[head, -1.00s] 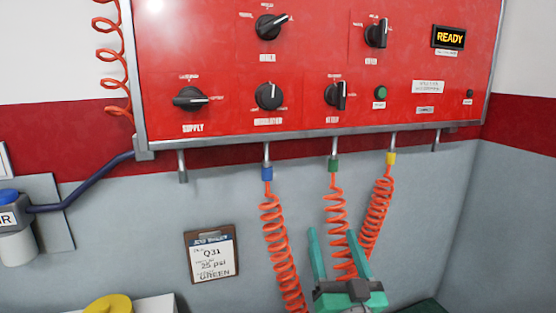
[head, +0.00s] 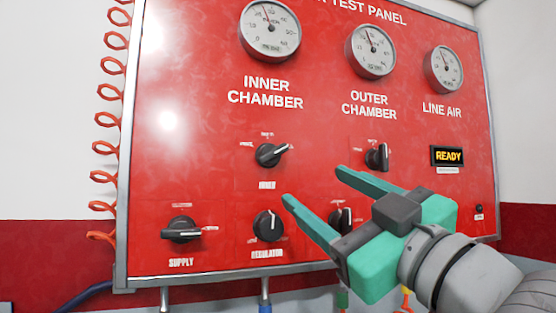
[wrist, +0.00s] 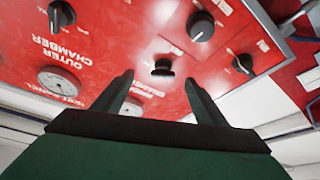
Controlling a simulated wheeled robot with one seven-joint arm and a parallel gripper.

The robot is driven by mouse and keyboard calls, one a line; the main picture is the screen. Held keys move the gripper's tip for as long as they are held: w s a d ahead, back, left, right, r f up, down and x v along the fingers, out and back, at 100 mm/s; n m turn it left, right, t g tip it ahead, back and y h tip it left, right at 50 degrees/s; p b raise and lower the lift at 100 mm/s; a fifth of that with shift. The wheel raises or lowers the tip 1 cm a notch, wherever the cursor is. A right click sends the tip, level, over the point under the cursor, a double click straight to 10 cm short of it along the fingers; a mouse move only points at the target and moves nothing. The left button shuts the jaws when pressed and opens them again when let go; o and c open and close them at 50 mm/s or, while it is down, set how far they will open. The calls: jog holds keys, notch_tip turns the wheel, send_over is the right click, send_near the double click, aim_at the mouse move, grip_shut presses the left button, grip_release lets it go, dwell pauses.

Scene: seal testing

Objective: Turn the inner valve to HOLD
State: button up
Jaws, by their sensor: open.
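The inner valve (head: 270,155) is a black knob on the red panel, under the INNER CHAMBER gauge. Its white pointer aims right and slightly up. Small labels sit left, above and right of it, too small to read surely. My gripper (head: 315,186) is open and empty, to the right of and below the inner valve in the head view, with its fingers aimed up and left toward the panel. In the wrist view the inner valve (wrist: 162,68) shows ahead, beyond and between the open fingertips (wrist: 158,82), apart from them.
The outer valve knob (head: 376,157) is to the right. The supply knob (head: 181,229) and regulator knob (head: 269,226) are below; another knob (head: 341,218) is partly hidden by my gripper. Gauges line the panel top. A READY display (head: 447,156) is lit. A coiled orange hose (head: 105,150) hangs left.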

aim_at(275, 155)
jog(key=shift+n+g, duration=0.3)
jog(key=shift+n, duration=0.3)
jog(key=w+a+r, duration=0.5)
jog(key=w+a, duration=0.1)
jog(key=w, duration=0.1)
jog(key=shift+w+a+r, duration=0.1)
jog(key=shift+a+r, duration=0.15)
jog(key=shift+r, duration=0.15)
jog(key=shift+c, duration=0.3)
jog(key=c, duration=1)
